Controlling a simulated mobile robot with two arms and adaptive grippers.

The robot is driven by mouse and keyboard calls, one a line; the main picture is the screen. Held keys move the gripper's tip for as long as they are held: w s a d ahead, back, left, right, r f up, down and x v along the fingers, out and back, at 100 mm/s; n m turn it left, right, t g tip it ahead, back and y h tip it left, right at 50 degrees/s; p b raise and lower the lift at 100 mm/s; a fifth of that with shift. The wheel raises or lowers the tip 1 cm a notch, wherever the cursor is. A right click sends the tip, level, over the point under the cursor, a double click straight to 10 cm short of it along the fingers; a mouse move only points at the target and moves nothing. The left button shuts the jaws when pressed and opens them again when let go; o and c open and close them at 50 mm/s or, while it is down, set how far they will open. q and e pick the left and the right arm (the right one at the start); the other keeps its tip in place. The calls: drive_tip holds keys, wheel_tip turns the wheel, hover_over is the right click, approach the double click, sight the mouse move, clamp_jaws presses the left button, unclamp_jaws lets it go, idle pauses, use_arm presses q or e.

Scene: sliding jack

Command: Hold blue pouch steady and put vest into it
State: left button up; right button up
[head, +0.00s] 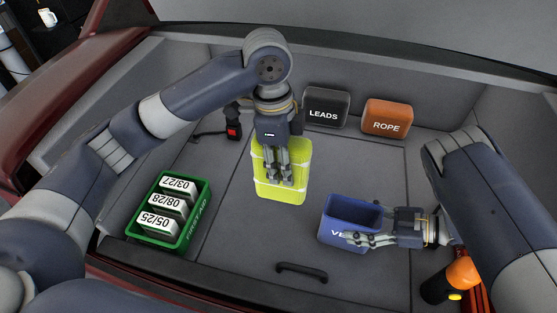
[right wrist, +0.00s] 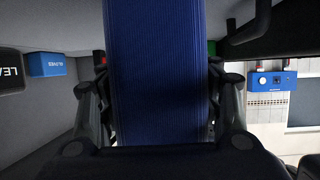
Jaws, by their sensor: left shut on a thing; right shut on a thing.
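The yellow vest (head: 280,187) is a folded block near the middle of the trunk floor in the head view. My left gripper (head: 278,180) is shut on it from above. The blue pouch (head: 350,212) is an open-topped box to the right of the vest, with white lettering on its front partly hidden by a finger. My right gripper (head: 350,238) is shut on the pouch from the right. The blue wall of the pouch (right wrist: 155,70) fills the middle of the right wrist view, between the fingers. The vest is outside the pouch, and the pouch looks empty.
A green first aid box (head: 140,222) with several dated packs stands at the left. A black LEADS case (head: 326,107) and an orange ROPE case (head: 387,116) stand at the back. An orange and black object (head: 455,278) is at the lower right. A black handle (head: 302,269) lies in front.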

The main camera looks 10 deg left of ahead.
use_arm(q)
drive_tip(key=d+m, duration=0.1)
drive_tip(key=d, duration=1.6)
drive_tip(key=shift+w+d+f, duration=0.25)
drive_tip(key=shift+w+d, duration=0.15)
drive_tip(key=shift+w, duration=0.05)
idle(0.9)
idle(0.7)
drive_tip(key=shift+f, duration=0.15)
drive_tip(key=shift+f, duration=5.15)
drive_tip(key=o, duration=1.2)
drive_tip(key=shift+o, duration=0.2)
drive_tip(key=shift+r, duration=0.1)
